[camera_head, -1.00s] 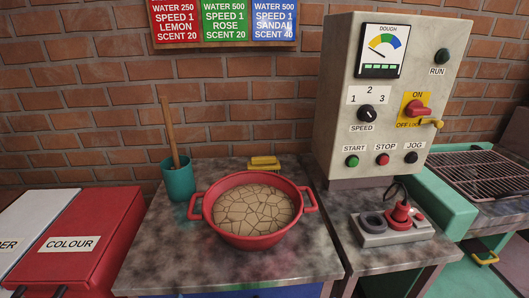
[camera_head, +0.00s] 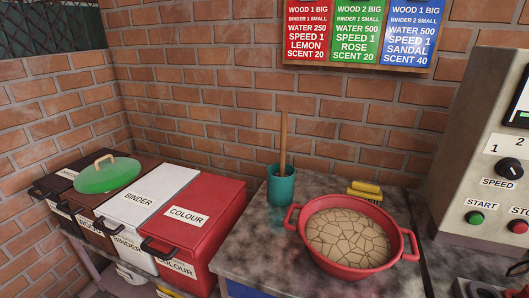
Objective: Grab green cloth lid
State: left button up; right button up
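A round green lid (camera_head: 108,177) with a light tan handle on top lies on the dark bins at the left. It covers part of their tops, beside the white bin marked BINDER. From this view I cannot tell whether it is cloth. Neither of my grippers is in view.
The white BINDER bin (camera_head: 146,197) and red COLOUR bin (camera_head: 197,222) stand right of the lid, with dark front handles. A red basin (camera_head: 376,270) of cracked tan material, a teal cup (camera_head: 281,187) with a stick and a yellow object (camera_head: 364,189) stand on the counter.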

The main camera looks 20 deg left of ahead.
aim_at(105, 174)
jog(key=u, duration=2)
jog(key=i+j+z, duration=0.8)
jog(key=j, duration=0.25)
jog(key=i+j+z, duration=0.2)
jog(key=j+z, duration=0.2)
jog(key=j, duration=0.25)
jog(key=i+j+z, duration=0.15)
jog(key=j+z, duration=0.25)
jog(key=j, duration=0.35)
jog(key=j+z, duration=0.4)
jog(key=j, duration=0.35)
jog(key=j+z, duration=0.4)
jog(key=j, duration=0.4)
